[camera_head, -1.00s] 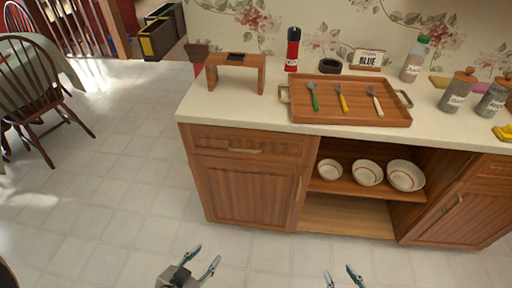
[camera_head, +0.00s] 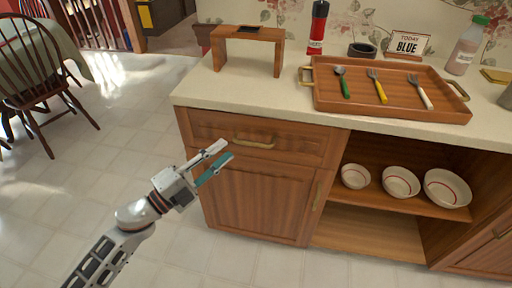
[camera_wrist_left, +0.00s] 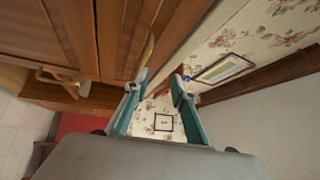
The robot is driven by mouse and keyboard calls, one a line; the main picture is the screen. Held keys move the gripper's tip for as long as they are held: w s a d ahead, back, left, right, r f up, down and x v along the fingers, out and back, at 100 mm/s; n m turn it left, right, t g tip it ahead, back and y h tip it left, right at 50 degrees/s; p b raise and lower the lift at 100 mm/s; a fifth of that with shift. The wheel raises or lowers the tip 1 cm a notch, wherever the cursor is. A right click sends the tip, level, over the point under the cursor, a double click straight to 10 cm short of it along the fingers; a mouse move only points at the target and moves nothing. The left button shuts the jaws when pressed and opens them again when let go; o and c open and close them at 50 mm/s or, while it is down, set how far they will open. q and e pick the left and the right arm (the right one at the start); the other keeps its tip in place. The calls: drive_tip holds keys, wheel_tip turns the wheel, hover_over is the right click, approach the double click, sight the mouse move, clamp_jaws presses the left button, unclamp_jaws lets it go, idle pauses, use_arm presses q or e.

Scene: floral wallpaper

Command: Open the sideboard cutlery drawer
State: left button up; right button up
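The wooden sideboard's upper left drawer (camera_head: 300,148) is shut, its front flush above a cupboard door. In the left wrist view, the teal fingers (camera_wrist_left: 158,92) are spread, with wood fronts above and to the left. A brass handle (camera_wrist_left: 57,78) shows there; I cannot tell which one it is. My right gripper is out of view.
On the counter are a wooden stand (camera_head: 248,36), a red-and-black bottle (camera_head: 317,28) and a tray (camera_head: 420,110) with cutlery. Bowls (camera_head: 401,182) sit on the open shelf. The floor in front is clear.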

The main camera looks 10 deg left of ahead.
sight(252, 143)
use_arm(q)
drive_tip(key=w+d+m+g, duration=0.1)
drive_tip(key=w+d, duration=0.1)
drive_tip(key=w+d+f+m+g+h+b, duration=0.1)
drive_tip(key=w+d+m, duration=0.1)
drive_tip(key=w, duration=0.1)
drive_tip(key=w+d+m+b, duration=0.1)
drive_tip(key=w+d+m, duration=0.1)
drive_tip(key=shift+w+d+f+g+h, duration=0.25)
drive_tip(key=shift+d+f+g+h, duration=0.05)
drive_tip(key=shift+d+g+h, duration=0.1)
clamp_jaws()
